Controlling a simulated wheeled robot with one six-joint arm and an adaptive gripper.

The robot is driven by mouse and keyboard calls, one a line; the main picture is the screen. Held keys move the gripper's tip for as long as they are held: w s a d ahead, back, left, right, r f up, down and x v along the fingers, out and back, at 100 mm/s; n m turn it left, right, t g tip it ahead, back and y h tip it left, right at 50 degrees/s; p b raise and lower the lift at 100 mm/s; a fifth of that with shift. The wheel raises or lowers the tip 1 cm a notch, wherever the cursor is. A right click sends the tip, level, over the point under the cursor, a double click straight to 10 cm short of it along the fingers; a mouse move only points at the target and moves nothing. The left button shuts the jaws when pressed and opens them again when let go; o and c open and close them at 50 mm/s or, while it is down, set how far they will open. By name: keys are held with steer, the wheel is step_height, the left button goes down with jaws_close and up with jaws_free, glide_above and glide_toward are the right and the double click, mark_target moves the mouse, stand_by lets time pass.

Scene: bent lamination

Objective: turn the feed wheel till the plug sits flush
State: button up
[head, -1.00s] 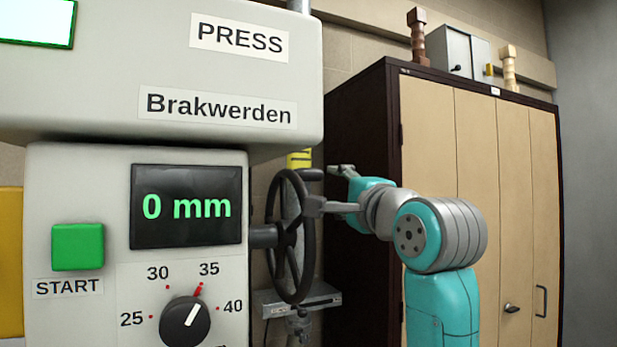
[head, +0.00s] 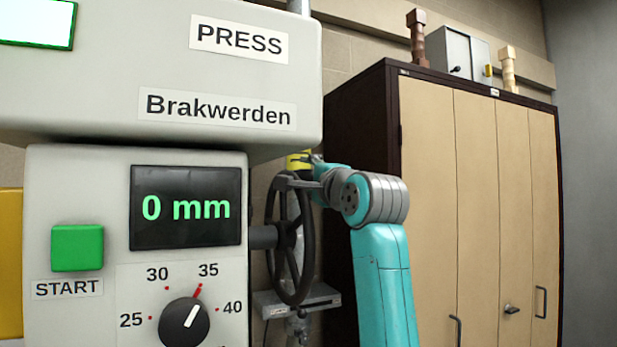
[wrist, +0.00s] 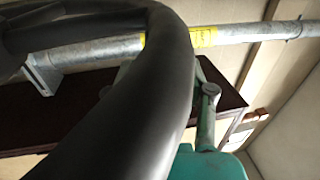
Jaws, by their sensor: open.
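The feed wheel (head: 308,240) is a dark spoked handwheel on a shaft at the right side of the press. My gripper (head: 318,178) is open at the upper right of the wheel's rim, partly hidden by the rim and my arm. In the wrist view the dark rim (wrist: 140,90) crosses very close to the camera, and a grey finger joint (wrist: 210,90) shows just right of it. I cannot tell if the fingers touch the rim. The press display (head: 186,207) reads 0 mm. I cannot make out the plug in either view.
The press body (head: 80,170) fills the left, with a green START button (head: 77,248) and a black dial (head: 184,322). A tall cabinet (head: 478,200) stands behind my arm at right. A metal pipe (wrist: 250,30) with a yellow band runs behind the wheel.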

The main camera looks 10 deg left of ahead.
jaws_close()
stand_by(0.4)
